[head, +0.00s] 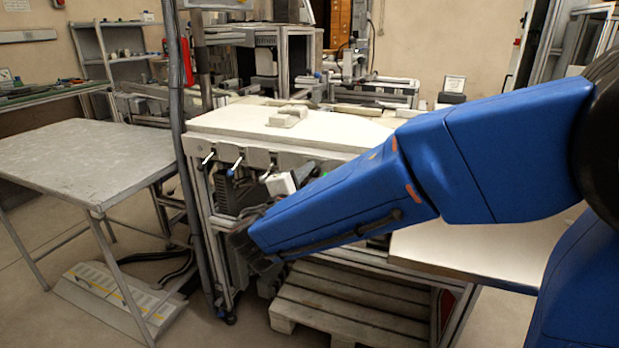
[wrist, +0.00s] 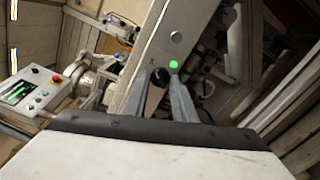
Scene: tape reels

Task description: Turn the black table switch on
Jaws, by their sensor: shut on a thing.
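The black table switch (wrist: 157,79) shows in the wrist view as a small dark knob on a pale grey metal panel (wrist: 187,22). A green light (wrist: 173,64) glows just beside it, and a round silver button sits further along the panel. My gripper (wrist: 158,84) has its two grey fingers on either side of the knob and is shut on it. The knob's pointing direction is too dark and small to read. In the head view my blue arm reaches down to the table's front side, and the switch cannot be made out there.
The white-topped table (head: 235,122) has several handles along its front edge. A wooden pallet (head: 345,305) lies beneath it. A grey metal table (head: 85,155) stands at left. In the wrist view, a control box (wrist: 35,92) with a red button is at left.

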